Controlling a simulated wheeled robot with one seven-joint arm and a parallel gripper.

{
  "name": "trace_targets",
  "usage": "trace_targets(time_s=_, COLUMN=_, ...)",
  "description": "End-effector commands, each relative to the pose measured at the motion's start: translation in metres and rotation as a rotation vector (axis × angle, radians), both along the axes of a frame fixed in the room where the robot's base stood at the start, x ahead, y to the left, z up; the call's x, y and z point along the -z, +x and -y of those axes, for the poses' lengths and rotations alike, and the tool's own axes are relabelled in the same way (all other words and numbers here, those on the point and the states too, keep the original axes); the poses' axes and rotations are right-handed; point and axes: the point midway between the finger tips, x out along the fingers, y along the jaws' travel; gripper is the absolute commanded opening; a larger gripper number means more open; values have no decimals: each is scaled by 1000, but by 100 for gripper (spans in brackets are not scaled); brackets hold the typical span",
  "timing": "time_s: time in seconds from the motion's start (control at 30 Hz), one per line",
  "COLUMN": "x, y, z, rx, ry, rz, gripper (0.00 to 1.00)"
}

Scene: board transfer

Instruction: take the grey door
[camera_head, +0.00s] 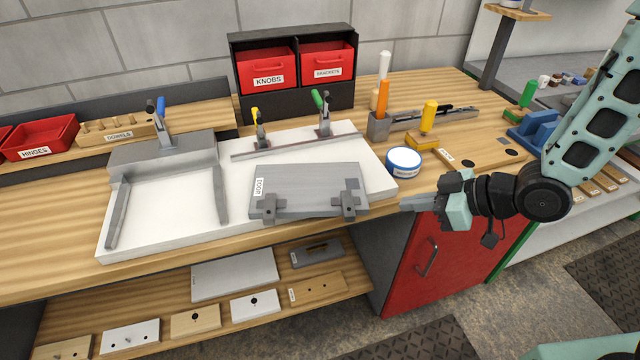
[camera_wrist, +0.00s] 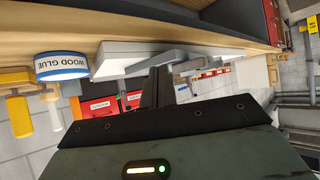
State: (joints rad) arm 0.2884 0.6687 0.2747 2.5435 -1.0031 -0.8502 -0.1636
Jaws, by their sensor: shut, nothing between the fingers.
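The grey door (camera_head: 318,185), a flat plate with a DOOR label at its left end, lies on the white board near the bench's front edge. Two dark grey brackets or hinges (camera_head: 350,206) sit along its front edge. My gripper (camera_head: 404,203) is to the right of the door, apart from it, pointing left just off the bench's front edge. Its fingers (camera_wrist: 157,86) are shut and empty. In the wrist view grey parts appear beyond the fingertips; which of them is the door is hard to tell.
The white board (camera_head: 378,178) also bears a grey frame (camera_head: 165,150) and toggle clamps (camera_head: 323,112). A wood glue tin (camera_head: 404,161) stands close behind my gripper. A red cabinet (camera_head: 440,250) is below it. A lower shelf (camera_head: 345,290) holds several plates.

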Motion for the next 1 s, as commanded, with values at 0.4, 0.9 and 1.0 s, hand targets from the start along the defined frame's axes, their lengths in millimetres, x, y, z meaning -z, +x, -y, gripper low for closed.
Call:
trace_targets(time_s=0.4, x=-2, y=41, z=-71, rx=-2, ry=1, rz=-1, gripper=0)
trace_targets(time_s=0.9, x=-3, y=93, z=-161, rx=-2, ry=1, rz=-1, gripper=0)
trace_targets(time_s=1.0, x=-2, y=103, z=-176, rx=-1, ry=0, rz=0, gripper=0)
